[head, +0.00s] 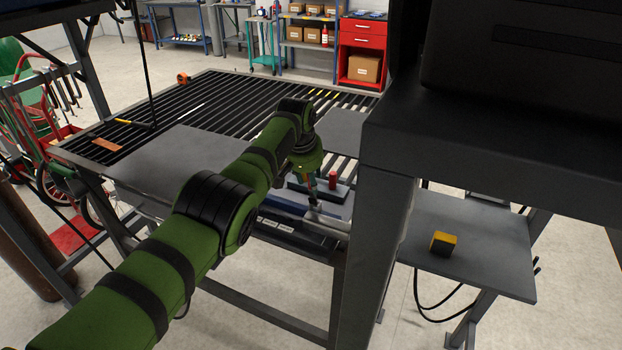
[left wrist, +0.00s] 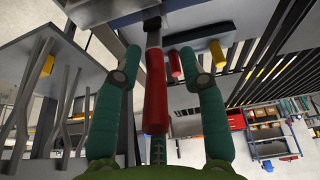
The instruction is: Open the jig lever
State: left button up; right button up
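The jig (head: 338,193) sits at the near right edge of the slatted table, with a dark block and a red upright knob (head: 333,179). My left gripper (head: 310,190) reaches down at the jig from the left, partly hidden by its own wrist. In the left wrist view, the red lever handle (left wrist: 155,92) lies between the two teal fingers of my left gripper (left wrist: 165,75). The fingers are spread, with a gap on each side of the handle. A smaller red knob (left wrist: 175,64) shows beyond the handle. My right gripper is not in view.
The slatted table (head: 225,97) carries grey plates (head: 178,160) and an orange tape roll (head: 182,78). A dark post and cabinet (head: 490,140) stand close on the right. A side shelf (head: 480,235) holds a yellow-black block (head: 443,242).

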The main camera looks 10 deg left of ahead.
pick_arm(q)
jog(key=shift+f, duration=0.1)
jog(key=shift+d, duration=0.1)
jog(key=shift+s+r, duration=0.25)
jog(key=shift+r, duration=0.4)
jog(key=v, duration=1)
jog(key=shift+r, duration=0.35)
